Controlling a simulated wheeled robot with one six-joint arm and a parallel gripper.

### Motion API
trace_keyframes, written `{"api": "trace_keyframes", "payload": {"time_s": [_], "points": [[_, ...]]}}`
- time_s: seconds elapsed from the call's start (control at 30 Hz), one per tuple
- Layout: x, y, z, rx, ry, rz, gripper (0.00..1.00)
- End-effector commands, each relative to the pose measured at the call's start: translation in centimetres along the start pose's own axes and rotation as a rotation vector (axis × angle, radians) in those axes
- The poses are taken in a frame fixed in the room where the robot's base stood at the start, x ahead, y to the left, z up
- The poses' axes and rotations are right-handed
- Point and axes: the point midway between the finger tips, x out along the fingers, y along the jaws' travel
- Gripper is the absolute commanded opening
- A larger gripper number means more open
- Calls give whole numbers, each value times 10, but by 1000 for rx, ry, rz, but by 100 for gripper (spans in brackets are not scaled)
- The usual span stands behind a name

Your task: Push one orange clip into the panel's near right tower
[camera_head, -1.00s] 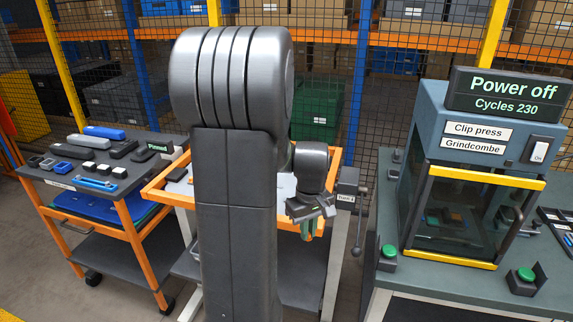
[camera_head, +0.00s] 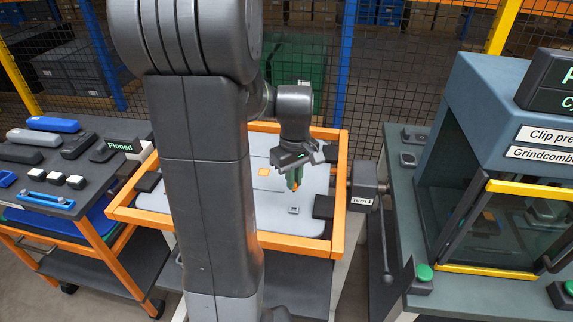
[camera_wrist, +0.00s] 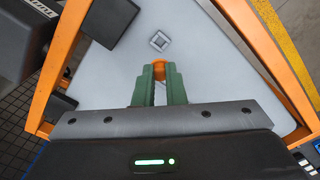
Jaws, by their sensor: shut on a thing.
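My gripper (camera_head: 295,182) is shut on an orange clip (camera_wrist: 172,74), held between its green fingertips. The clip also shows as a small orange spot under the fingers in the head view (camera_head: 296,189). The pale grey panel (camera_head: 220,195) lies in the orange frame below. A small square tower (camera_head: 293,210) stands on the panel's near right part; it also shows in the wrist view (camera_wrist: 159,41), ahead of the clip and apart from it. An orange spot (camera_head: 262,172) shows farther back on the panel. My arm hides the panel's left middle.
The orange frame (camera_head: 340,190) with dark corner blocks (camera_head: 323,207) surrounds the panel. A crank box labelled Turn (camera_head: 365,185) is at its right. The clip press (camera_head: 480,150) stands on the right bench. A cart with parts (camera_head: 60,170) is at left.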

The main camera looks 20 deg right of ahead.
Motion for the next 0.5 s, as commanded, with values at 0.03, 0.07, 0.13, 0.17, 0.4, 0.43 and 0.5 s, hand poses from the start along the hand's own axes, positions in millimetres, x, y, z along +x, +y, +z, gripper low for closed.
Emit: {"api": "trace_keyframes", "payload": {"time_s": [0.03, 0.07, 0.13, 0.17, 0.4, 0.43, 0.5], "points": [[2, 0, 0, 0, 0, 0, 0], [3, 0, 0, 0, 0, 0, 0], [7, 0, 0, 0, -1, -1, 0], [9, 0, 0, 0, -1, -1, 0], [33, 0, 0, 0, -1, -1, 0], [36, 0, 0, 0, -1, -1, 0], [44, 0, 0, 0, -1, -1, 0]]}}
